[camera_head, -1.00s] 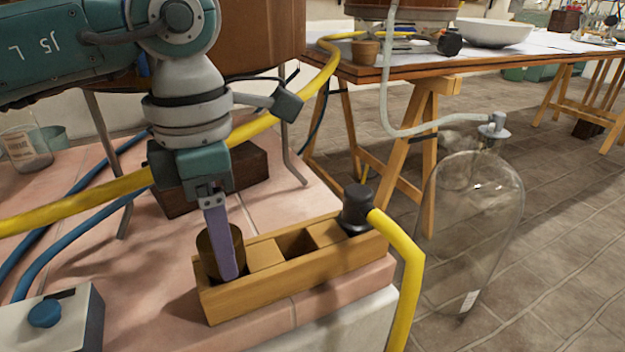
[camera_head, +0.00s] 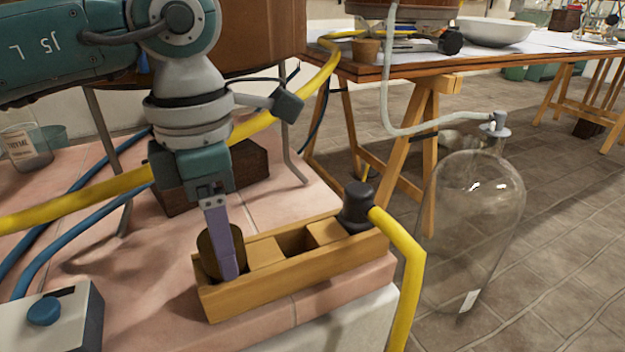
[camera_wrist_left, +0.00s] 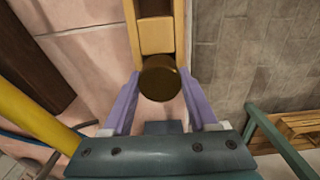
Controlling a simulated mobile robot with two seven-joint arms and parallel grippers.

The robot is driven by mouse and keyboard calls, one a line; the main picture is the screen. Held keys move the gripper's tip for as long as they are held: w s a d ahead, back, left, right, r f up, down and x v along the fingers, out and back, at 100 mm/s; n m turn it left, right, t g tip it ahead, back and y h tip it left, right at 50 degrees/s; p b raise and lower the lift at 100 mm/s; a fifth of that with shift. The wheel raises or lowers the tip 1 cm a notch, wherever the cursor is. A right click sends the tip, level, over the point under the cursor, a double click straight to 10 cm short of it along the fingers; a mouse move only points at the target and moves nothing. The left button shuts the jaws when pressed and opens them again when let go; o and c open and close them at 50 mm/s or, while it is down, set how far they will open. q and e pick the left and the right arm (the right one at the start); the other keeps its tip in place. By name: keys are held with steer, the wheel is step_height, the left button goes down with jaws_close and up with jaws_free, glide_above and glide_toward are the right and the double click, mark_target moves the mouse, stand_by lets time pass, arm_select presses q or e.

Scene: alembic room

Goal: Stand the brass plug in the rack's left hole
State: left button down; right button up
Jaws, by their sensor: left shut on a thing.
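The brass plug (camera_head: 210,256) is a dark brown-gold cylinder at the left end of the wooden rack (camera_head: 300,277). Its lower part is inside the left hole, hidden by the rack's wall, and it looks tilted. I cannot tell whether it touches the bottom. My left gripper (camera_head: 228,268) points down at this hole, its purple fingers shut on the plug, and the near finger covers part of it. In the left wrist view, the plug (camera_wrist_left: 159,80) shows between the two fingers (camera_wrist_left: 160,105), with the rack (camera_wrist_left: 157,37) beyond. My right gripper is not in view.
The rack's middle hole (camera_head: 294,242) is empty. A black fitting (camera_head: 357,207) with a yellow hose (camera_head: 407,255) is at the rack's right end. A dark wooden block (camera_head: 248,167) lies behind, a switch box (camera_head: 55,318) at front left. A glass vessel (camera_head: 472,220) stands to the right.

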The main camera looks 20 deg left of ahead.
arm_select(q)
steer(key=shift+f, duration=0.2)
steer(key=shift+c, duration=0.5)
jaws_free()
steer(key=shift+r, duration=0.1)
steer(key=shift+r+p, duration=2.95)
steer(key=shift+r, duration=0.5)
